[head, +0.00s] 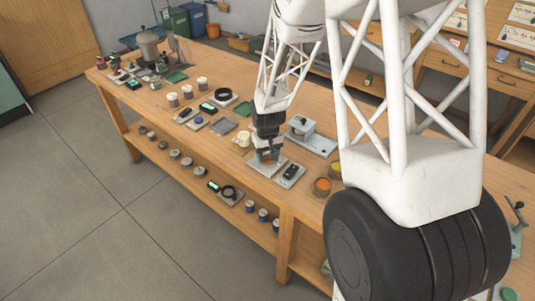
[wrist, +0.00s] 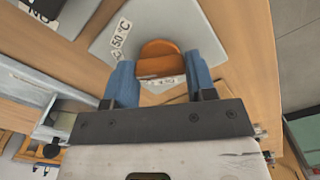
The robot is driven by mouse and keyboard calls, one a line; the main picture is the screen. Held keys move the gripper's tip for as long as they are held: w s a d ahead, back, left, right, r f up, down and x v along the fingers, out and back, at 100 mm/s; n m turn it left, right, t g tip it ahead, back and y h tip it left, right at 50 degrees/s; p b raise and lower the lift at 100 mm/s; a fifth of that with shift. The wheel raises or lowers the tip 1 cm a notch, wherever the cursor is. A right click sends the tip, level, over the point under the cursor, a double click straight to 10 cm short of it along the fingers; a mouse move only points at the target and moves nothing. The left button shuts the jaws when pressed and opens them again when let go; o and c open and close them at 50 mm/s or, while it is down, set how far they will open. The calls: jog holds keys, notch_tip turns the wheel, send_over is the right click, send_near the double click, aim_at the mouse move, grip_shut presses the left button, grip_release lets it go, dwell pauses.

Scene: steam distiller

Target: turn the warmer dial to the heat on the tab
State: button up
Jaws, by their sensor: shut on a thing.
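The warmer dial, an orange round knob (wrist: 160,58), stands on a grey plate (wrist: 205,20) in the wrist view. My gripper (wrist: 165,80) has its two blue fingertips on either side of the knob and is shut on it. A white label reading 50 °C (wrist: 122,33) lies on the plate to the left of the knob. Another white label at the knob's near edge is partly hidden and hard to read. In the head view my gripper (head: 267,154) points down at the plate (head: 263,171) near the bench's front edge. I cannot make out a tab with a set heat.
A plate with a black device (head: 291,172) lies just right of the dial, and a grey stand (head: 302,127) is behind. Several jars and small devices line the wooden bench (head: 225,80) to the left.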

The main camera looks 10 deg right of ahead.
jog(key=shift+m, duration=0.4)
jog(key=m, duration=0.8)
dwell(0.6)
jog(key=o, duration=0.9)
jog(key=shift+o, duration=0.2)
jog(key=shift+r, duration=0.1)
